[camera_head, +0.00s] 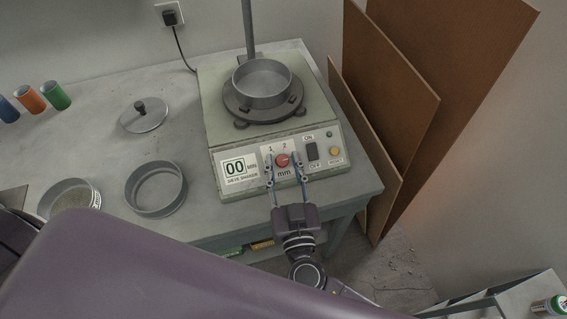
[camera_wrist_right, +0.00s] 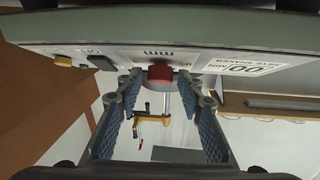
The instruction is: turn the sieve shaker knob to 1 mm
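The sieve shaker (camera_head: 215,110) is a pale green-grey machine on the bench, with a round sieve (camera_head: 262,88) on top. Its red knob (camera_head: 282,160) sits on the front panel below the marks 1 and 2 and above "mm". Which mark it points to is too small to tell. My right gripper (camera_head: 283,163) is open, with one finger on each side of the knob. In the right wrist view the red knob (camera_wrist_right: 160,72) lies between the fingertips (camera_wrist_right: 160,84), with a gap on both sides. My left gripper is not in view.
An on/off switch (camera_head: 312,151) and a yellow button (camera_head: 334,151) sit right of the knob. An empty sieve ring (camera_head: 156,212), a lid (camera_head: 143,121) and a filled sieve (camera_head: 52,205) lie on the bench at left. Brown boards (camera_head: 385,75) lean close on the right.

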